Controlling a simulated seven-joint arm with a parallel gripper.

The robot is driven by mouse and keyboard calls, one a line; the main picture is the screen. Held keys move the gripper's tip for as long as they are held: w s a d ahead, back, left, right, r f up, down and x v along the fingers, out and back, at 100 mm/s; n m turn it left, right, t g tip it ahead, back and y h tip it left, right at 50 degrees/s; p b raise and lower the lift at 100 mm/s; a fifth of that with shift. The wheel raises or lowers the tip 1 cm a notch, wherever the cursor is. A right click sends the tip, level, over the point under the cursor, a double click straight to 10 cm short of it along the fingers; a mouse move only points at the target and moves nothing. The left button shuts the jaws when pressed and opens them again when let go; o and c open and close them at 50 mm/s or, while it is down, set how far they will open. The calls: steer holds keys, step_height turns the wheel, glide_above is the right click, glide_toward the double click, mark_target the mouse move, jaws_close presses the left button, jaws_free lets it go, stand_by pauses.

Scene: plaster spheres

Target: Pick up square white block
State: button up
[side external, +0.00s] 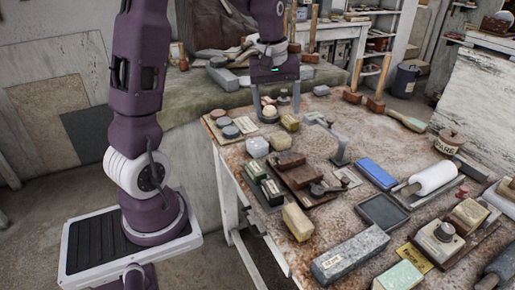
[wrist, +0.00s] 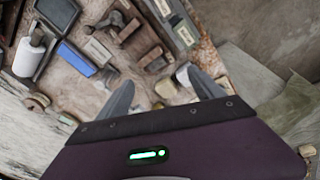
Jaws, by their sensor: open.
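A small whitish block (side external: 257,147) with rounded edges lies on the worktable near its left edge, and looks like the square white block. In the wrist view the pale block (wrist: 184,75) is close to the right fingertip, which partly hides it. My gripper (side external: 276,108) is above the table's far left part, pointing down, beyond the block in the side view. In the wrist view my gripper (wrist: 160,79) has its fingers spread, with nothing held. A tan block (wrist: 165,89) shows below, in the gap between them.
Grey discs (side external: 231,132) lie left of the whitish block. A brown block (side external: 287,160) and green boxes (side external: 271,191) are close by. A cream block (side external: 297,222) lies near the front edge. A metal stand (side external: 340,148) rises to the right. The table is crowded.

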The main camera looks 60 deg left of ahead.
mark_target(257, 143)
steer(key=a+f+n, duration=0.2)
steer(key=a+f, duration=0.2)
steer(key=a+f+n+g, duration=0.1)
steer(key=a+f+n, duration=0.1)
steer(key=a+f, duration=0.2)
steer(key=a+f+n, duration=0.2)
steer(key=a+f, duration=0.2)
steer(key=f, duration=0.1)
steer(key=shift+w+a+f+g+h, duration=0.3)
steer(key=shift+w+a+f+h, duration=0.05)
steer(key=shift+h, duration=0.05)
step_height(257, 143, down, 7)
steer(key=shift+r, duration=0.1)
jaws_close()
